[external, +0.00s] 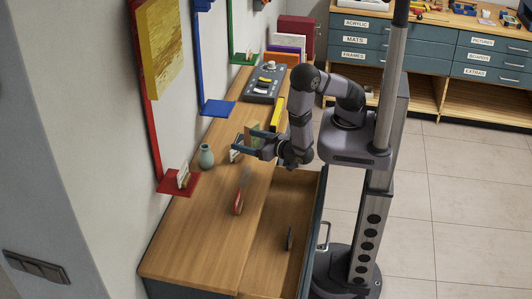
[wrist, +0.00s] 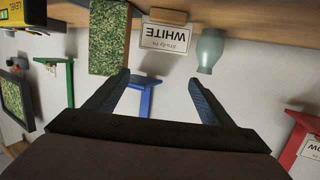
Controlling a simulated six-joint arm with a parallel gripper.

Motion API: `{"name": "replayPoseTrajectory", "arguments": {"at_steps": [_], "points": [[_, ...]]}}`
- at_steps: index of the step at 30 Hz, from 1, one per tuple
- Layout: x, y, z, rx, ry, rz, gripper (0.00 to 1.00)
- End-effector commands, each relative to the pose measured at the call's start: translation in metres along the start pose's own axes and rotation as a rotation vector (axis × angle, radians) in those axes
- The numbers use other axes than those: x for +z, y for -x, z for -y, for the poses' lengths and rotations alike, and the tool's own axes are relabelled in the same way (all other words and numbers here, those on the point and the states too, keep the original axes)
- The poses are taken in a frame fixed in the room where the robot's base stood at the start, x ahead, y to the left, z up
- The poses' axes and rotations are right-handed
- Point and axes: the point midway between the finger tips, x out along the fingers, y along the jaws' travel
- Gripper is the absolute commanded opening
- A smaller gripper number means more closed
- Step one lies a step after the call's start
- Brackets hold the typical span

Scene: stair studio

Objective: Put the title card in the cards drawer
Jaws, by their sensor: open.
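A white title card reading "Study in WHITE" (wrist: 165,38) appears upside down in the wrist view, in a small wooden holder (wrist: 168,16) on the desk. In the external view the card (external: 235,154) is partly hidden by my gripper (external: 241,140). My gripper is open and empty, its blue fingers pointing toward the card; in the wrist view the card lies beyond the gap between the fingertips (wrist: 159,78). An open drawer (external: 268,245) at the desk's front holds one small dark object (external: 290,238). Its label is not visible.
A grey-green vase (external: 206,156) stands beside the card. A green textured block (wrist: 109,38) is on the card's other side. A red-handled tool (external: 239,203) lies on the desk. Another card (external: 183,176) rests on a red wall ledge (external: 170,187). The desk's near end is clear.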

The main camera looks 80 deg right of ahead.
Motion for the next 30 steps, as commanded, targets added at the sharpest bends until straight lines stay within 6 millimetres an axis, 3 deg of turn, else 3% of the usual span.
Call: {"name": "replayPoseTrajectory", "arguments": {"at_steps": [7,17,23,30], "points": [[-0.021,0.004,0.0,0.0,-0.002,-0.001,0.76],[-0.027,0.005,0.0,0.0,-0.001,0.002,0.76],[-0.018,-0.002,0.004,-0.013,-0.026,0.077,0.76],[0.01,-0.015,0.026,-0.094,-0.102,0.367,0.76]]}}
